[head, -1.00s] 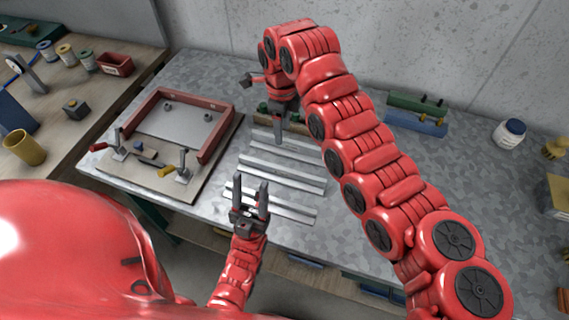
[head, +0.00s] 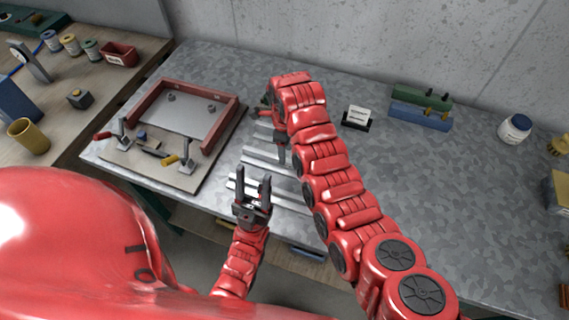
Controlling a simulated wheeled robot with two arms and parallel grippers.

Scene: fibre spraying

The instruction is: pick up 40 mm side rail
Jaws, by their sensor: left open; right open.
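Several silvery flat rails lie side by side on the grey metal table. One rail (head: 262,154) lies in the middle of the row, and a nearer rail (head: 291,203) lies behind my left gripper in the picture. I cannot tell which one is the 40 mm side rail; my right arm covers their right parts. My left gripper (head: 253,176) is open and empty, its fingers pointing up in the picture over the near rails. My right gripper (head: 281,150) points down over the rails, largely hidden by its own arm; nothing shows held in it.
A red-framed fixture (head: 233,117) with toggle clamps stands on a board to the left. A small white sign (head: 359,115), a green block (head: 421,97), a blue block (head: 420,118) and a jar (head: 515,128) stand at the back.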

